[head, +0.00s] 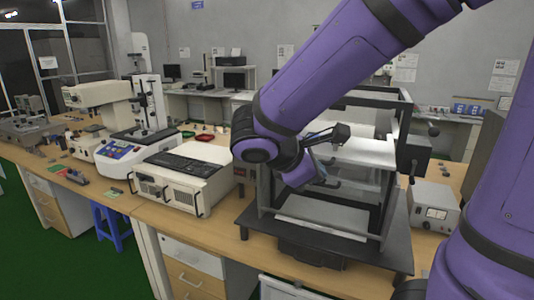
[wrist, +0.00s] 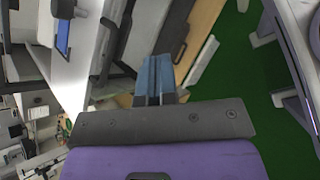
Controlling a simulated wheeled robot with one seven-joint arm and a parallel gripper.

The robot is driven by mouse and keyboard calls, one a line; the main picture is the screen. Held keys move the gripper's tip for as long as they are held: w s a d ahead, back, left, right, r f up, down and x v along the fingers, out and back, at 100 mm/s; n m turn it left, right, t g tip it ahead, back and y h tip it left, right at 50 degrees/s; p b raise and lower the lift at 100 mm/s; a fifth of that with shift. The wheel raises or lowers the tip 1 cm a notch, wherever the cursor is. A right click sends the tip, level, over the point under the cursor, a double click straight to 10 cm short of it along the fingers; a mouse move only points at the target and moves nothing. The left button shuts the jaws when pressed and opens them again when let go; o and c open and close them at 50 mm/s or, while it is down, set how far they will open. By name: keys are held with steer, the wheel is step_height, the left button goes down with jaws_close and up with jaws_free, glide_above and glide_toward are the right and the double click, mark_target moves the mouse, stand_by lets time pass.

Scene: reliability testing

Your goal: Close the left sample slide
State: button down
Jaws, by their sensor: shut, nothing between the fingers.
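A black-framed test rig with clear sides (head: 402,190) stands on a dark base on the bench. A white panel (head: 375,152) shows high inside it and a pale panel (head: 325,213) low at its front. I cannot tell which part is the left sample slide, or how far it is open. My gripper (head: 322,172) is at the rig's front left, partly hidden by my purple wrist. In the wrist view its blue fingers (wrist: 155,72) are together, with nothing between them. Contact with the rig cannot be made out.
A white microscope-like instrument (head: 140,140) is further left. Green floor (wrist: 240,65) is open in front of the bench.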

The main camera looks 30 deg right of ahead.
steer(key=w+a+f+n+t+h, duration=0.3)
steer(key=w+a+n+t+h, duration=0.1)
steer(key=w+a+n+t, duration=0.75)
steer(key=w+d+n+g, duration=0.1)
steer(key=w+d, duration=0.7)
steer(key=d, duration=0.3)
steer(key=shift+w+g, duration=0.3)
steer(key=shift+g, duration=0.05)
steer(key=x, duration=2.9)
steer(key=shift+w, duration=0.25)
steer(key=shift+d+r, duration=0.1)
steer(key=shift+d, duration=0.05)
